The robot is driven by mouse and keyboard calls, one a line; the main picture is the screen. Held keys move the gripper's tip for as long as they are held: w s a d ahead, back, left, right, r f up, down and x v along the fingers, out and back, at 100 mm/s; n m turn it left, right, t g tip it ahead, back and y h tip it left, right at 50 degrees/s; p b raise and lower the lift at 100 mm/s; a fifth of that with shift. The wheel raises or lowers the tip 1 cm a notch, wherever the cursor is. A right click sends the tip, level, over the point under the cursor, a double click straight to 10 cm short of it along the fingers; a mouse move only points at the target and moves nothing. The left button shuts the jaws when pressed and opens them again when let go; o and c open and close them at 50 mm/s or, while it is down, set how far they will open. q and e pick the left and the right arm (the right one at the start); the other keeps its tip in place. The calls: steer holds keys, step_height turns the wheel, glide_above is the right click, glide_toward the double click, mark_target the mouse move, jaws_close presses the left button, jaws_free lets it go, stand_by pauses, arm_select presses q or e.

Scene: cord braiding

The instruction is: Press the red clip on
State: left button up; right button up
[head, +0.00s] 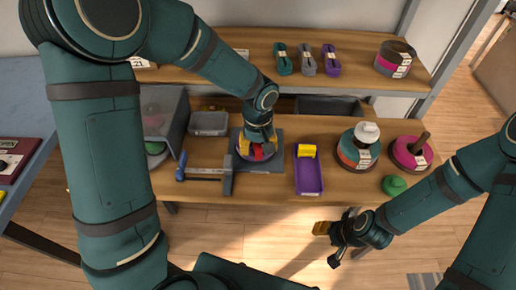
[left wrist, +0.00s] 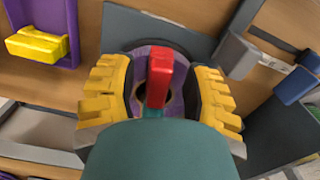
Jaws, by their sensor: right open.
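The red clip (head: 258,154) is at the purple round disc (head: 245,152) on the dark grey base plate (head: 274,136). In the left wrist view the red clip (left wrist: 160,78) stands over the disc (left wrist: 140,52), close to its central hole. My left gripper (left wrist: 160,98) is right above the disc, its yellow fingers spread on both sides of the clip with gaps visible. The clip's lower end is partly hidden by a teal part. In the head view my left gripper (head: 258,140) points down there. My right gripper (head: 337,243) is open and empty, low in front of the table.
A purple tray (head: 309,182) with a yellow block (head: 307,151) lies right of the plate. A clamp-like tool (head: 205,173) is on the left. Cord spools (head: 358,150) and a green knobbed piece (head: 394,185) stand at the right. A grey bin (head: 209,123) is behind.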

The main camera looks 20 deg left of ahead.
arm_select(q)
jaws_close()
steer(key=shift+r, duration=0.1)
stand_by(0.6)
steer(key=c, duration=0.6)
jaws_free()
jaws_close()
